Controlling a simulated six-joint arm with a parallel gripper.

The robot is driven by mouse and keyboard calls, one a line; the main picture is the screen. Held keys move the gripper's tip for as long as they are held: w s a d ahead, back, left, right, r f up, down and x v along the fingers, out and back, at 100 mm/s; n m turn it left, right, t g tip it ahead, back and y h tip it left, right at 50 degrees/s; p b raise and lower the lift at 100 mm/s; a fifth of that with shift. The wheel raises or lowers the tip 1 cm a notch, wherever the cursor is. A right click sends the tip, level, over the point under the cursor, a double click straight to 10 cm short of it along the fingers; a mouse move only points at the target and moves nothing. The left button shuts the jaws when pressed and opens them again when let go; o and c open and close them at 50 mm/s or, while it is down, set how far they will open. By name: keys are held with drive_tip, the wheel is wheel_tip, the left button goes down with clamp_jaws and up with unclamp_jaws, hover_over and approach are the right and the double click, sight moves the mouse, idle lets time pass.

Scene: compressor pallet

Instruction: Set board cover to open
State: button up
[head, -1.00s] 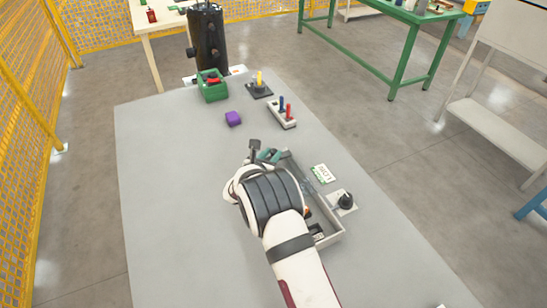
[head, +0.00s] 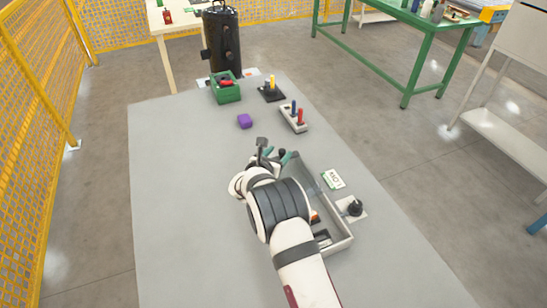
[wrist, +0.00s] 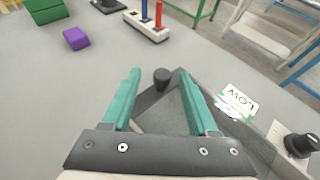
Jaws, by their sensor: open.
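The board housing is a shallow grey box (head: 345,243) on the table, long side running away from me, with a few parts visible inside near its close end. In the wrist view, a dark grey panel (wrist: 165,108), which looks like the board cover, lies below a short black knob (wrist: 161,78). My gripper (head: 276,155) is at the box's far end; it also shows in the wrist view (wrist: 160,82), its teal fingers open on either side of the knob. I see no contact with the knob. My arm hides much of the box, and I cannot tell the cover's angle.
A white label (head: 332,180) and a black rotary knob on a plate (head: 355,207) sit right of the box. A purple block (head: 245,121), a switch plate (head: 294,118), a green bin (head: 226,93) and a yellow-handled lever (head: 271,88) stand farther back. The table's left side is clear.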

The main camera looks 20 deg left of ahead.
drive_tip(key=v, duration=1.5)
drive_tip(key=shift+s+r, duration=0.1)
drive_tip(key=shift+r, duration=0.05)
